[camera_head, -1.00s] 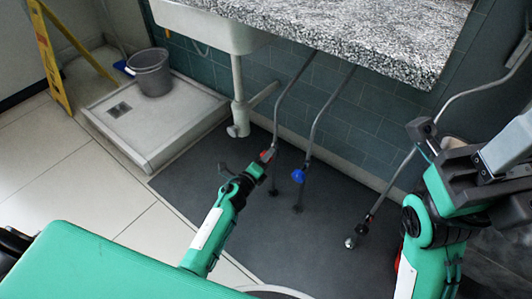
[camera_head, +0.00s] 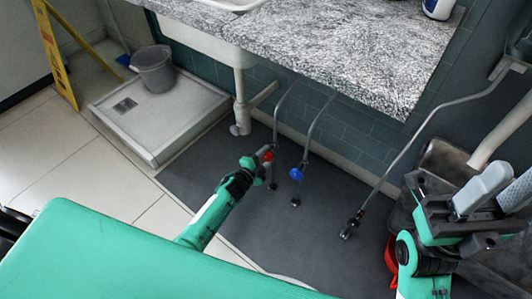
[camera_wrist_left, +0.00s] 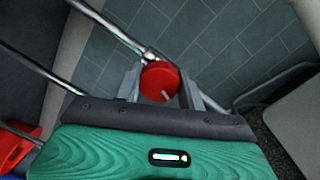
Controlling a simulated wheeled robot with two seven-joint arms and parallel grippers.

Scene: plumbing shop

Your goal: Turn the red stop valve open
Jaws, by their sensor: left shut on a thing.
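The red stop valve (camera_head: 267,156) sits on a thin grey supply pipe under the counter. My left gripper (camera_head: 258,162) is at it, its arm reaching from the lower left. In the left wrist view, the round red handle (camera_wrist_left: 160,82) lies between my two fingers, which are shut on it. My left gripper hides part of the valve in the head view. My right gripper (camera_head: 440,205) is raised at the right, well away from the valve; its fingertips are unclear.
A blue valve (camera_head: 296,174) stands close to the right of the red one. A white drain pipe (camera_head: 239,105) is to the left. A speckled counter (camera_head: 330,55) hangs above. A hose end (camera_head: 350,226) is near my right arm. A grey bucket (camera_head: 155,75) stands on a shower tray (camera_head: 190,112).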

